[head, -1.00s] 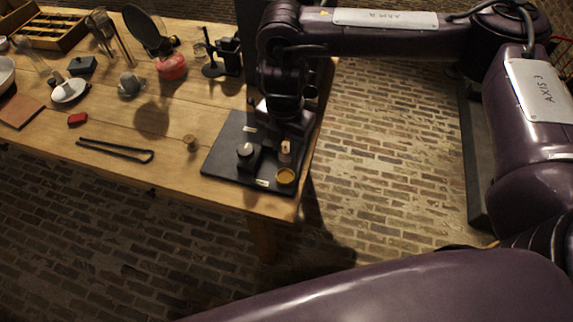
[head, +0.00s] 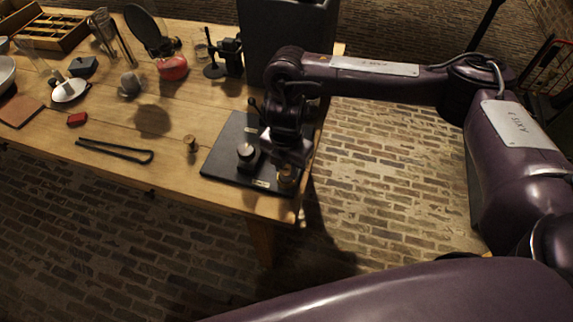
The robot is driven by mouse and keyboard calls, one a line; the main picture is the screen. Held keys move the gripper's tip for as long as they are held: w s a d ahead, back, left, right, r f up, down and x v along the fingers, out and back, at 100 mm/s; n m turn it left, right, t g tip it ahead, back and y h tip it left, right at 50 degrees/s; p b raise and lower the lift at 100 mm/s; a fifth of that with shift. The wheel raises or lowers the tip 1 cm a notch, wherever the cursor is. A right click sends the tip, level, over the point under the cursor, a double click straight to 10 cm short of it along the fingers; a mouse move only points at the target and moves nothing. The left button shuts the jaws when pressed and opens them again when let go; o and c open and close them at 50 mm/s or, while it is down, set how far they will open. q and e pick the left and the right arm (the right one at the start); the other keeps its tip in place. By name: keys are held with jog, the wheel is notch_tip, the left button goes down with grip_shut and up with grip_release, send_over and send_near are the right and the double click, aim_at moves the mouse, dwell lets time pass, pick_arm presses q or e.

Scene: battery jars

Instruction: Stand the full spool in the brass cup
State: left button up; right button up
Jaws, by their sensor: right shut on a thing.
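My right gripper (head: 288,160) is over the front right part of the black board and is shut on the spool (head: 287,171), a small, light-brown piece mostly hidden by the jaws. The brass cup (head: 286,184) is at the board's front right corner, directly below the gripper and largely covered. The spool is at or just over the cup's mouth; I cannot tell whether it touches or is inside. My left gripper is not in view.
The black board (head: 222,160) lies at the table's right end and carries a dark knob-topped post (head: 246,151) left of the gripper. A small brown cylinder (head: 190,142) stands left of the board. Black tongs (head: 115,150) lie farther left.

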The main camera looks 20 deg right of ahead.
aim_at(286, 170)
jog(key=o, duration=0.9)
jog(key=shift+o, duration=0.2)
jog(key=shift+r, duration=0.4)
notch_tip(286, 170, up, 12)
jog(key=p, duration=0.1)
jog(key=shift+f+p, duration=0.25)
jog(key=shift+p, duration=0.15)
jog(key=shift+a+f, duration=0.1)
